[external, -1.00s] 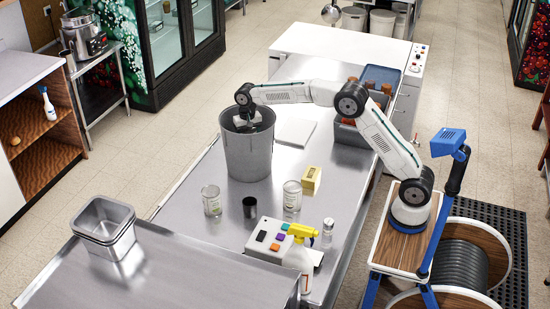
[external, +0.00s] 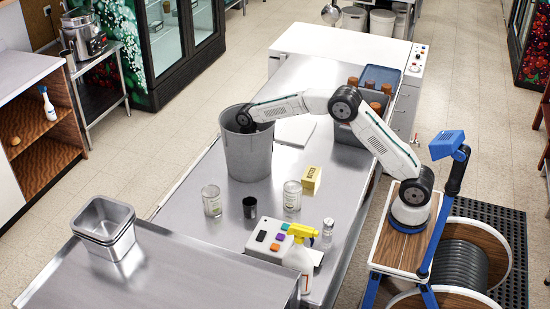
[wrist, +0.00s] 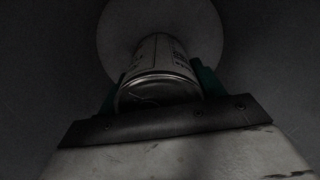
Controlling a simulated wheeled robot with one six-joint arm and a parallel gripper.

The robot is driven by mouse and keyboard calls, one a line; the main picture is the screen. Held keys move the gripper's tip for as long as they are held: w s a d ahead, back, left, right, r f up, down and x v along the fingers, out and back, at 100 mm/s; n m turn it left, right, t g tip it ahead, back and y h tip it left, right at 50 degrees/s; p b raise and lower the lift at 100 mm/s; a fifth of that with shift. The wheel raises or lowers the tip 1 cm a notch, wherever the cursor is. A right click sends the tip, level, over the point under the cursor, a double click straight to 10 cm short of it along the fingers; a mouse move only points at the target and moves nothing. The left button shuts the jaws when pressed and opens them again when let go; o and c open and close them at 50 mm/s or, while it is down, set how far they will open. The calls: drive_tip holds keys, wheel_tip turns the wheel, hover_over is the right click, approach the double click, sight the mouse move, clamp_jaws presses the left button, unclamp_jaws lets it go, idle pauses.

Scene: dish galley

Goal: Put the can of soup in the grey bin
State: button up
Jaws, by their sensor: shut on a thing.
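The grey bin (external: 247,157) stands upright on the steel counter. My gripper is down inside it, hidden by the bin wall in the external view; my wrist shows at the bin's mouth. In the wrist view my gripper (wrist: 160,100) is shut on the can of soup (wrist: 160,72), a metal can with a pale printed label. The can points down toward the bin's round floor (wrist: 160,20). I cannot tell whether the can touches the floor.
Two glass jars (external: 212,200) (external: 291,195), a black cup (external: 250,207), a yellow box (external: 311,180), a button panel (external: 269,238) and a yellow-topped spray bottle (external: 300,258) stand in front of the bin. A white board (external: 295,132) and a container of brown-topped bottles (external: 350,133) are to its right.

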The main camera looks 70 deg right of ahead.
drive_tip(key=shift+f, duration=0.15)
drive_tip(key=o, duration=1.4)
drive_tip(key=shift+o, duration=0.2)
wheel_tip(320, 180, up, 12)
drive_tip(key=shift+r, duration=0.2)
